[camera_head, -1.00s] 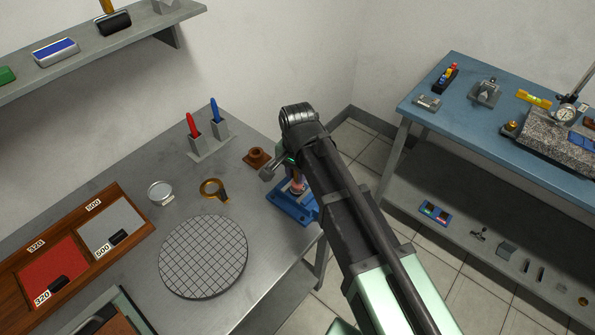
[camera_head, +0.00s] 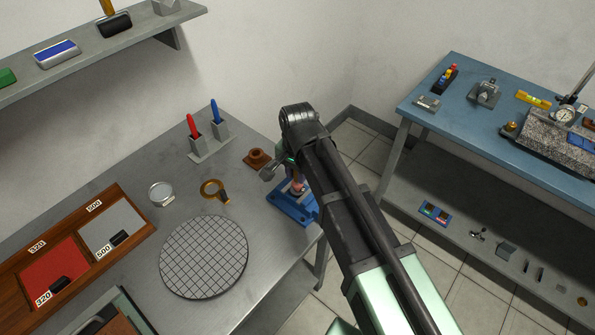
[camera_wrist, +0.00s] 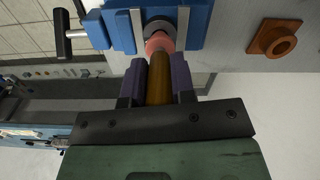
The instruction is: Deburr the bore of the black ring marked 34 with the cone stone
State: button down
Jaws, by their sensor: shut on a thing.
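My gripper (camera_wrist: 159,78) is shut on the brown handle (camera_wrist: 160,88) of the cone stone (camera_wrist: 159,42), whose pink head points away from the jaws. A black ring (camera_wrist: 157,27) is held between the pale jaws of a blue vise (camera_wrist: 120,30). The pink head is right at the ring and overlaps it in the wrist view. I cannot tell how deep it sits in the bore. The number on the ring is not readable. In the head view the blue vise (camera_head: 287,207) stands at the table's right edge. My arm hides most of the gripper, stone and ring there.
A brown flanged holder (camera_head: 257,158) stands just behind the vise. A stand with a red and a blue tool (camera_head: 207,143), a brass-coloured ring (camera_head: 212,188) and a round gridded plate (camera_head: 203,257) are to the left. A blue bench (camera_head: 450,100) stands apart at right.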

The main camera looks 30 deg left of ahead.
notch_tip(320, 180, up, 7)
jog(key=p, duration=0.6)
jog(key=shift+f, duration=0.25)
